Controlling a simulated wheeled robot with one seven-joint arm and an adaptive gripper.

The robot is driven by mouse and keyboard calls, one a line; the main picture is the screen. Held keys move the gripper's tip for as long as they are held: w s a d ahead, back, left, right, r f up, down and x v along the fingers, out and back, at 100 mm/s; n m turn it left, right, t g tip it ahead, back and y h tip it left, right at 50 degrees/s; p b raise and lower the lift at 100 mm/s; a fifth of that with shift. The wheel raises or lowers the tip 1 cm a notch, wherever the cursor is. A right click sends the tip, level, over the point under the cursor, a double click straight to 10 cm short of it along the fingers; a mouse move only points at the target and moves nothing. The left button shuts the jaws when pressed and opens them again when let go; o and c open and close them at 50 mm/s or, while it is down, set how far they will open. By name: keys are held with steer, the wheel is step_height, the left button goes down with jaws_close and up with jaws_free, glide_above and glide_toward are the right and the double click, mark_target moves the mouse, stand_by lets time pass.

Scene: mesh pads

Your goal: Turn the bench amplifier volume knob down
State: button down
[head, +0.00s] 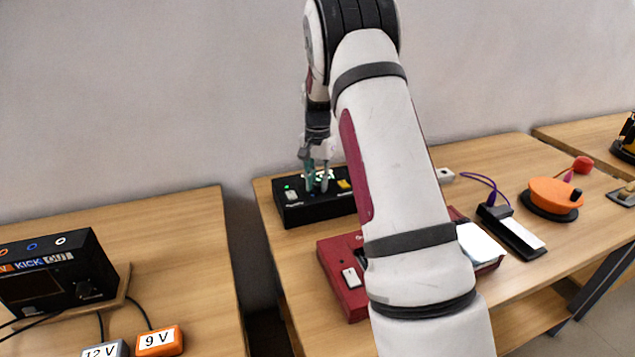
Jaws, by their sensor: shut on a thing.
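A low black box (300,213) with a green light, a pale switch and a yellow switch on top stands at the back left of the middle table; I take it for the bench amplifier, though its label is too small to read. My gripper (318,186) points down onto the top of this box, between the two switches. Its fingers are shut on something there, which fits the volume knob. The fingers hide the knob, so its setting cannot be seen. My arm covers the right end of the box.
A red box (337,284) with a white switch lies in front, partly behind my arm. A black pedal (512,233) and an orange round device (553,193) stand to the right. On the left table are a black knobbed unit (62,270) and an orange 9 V block (159,341).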

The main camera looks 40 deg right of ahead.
mark_target(317, 184)
steer(key=n, duration=1.1)
steer(key=shift+n, duration=0.4)
stand_by(0.3)
steer(key=c, duration=1.4)
jaws_free()
steer(key=shift+o, duration=0.2)
steer(key=shift+r, duration=0.1)
step_height(317, 184, up, 12)
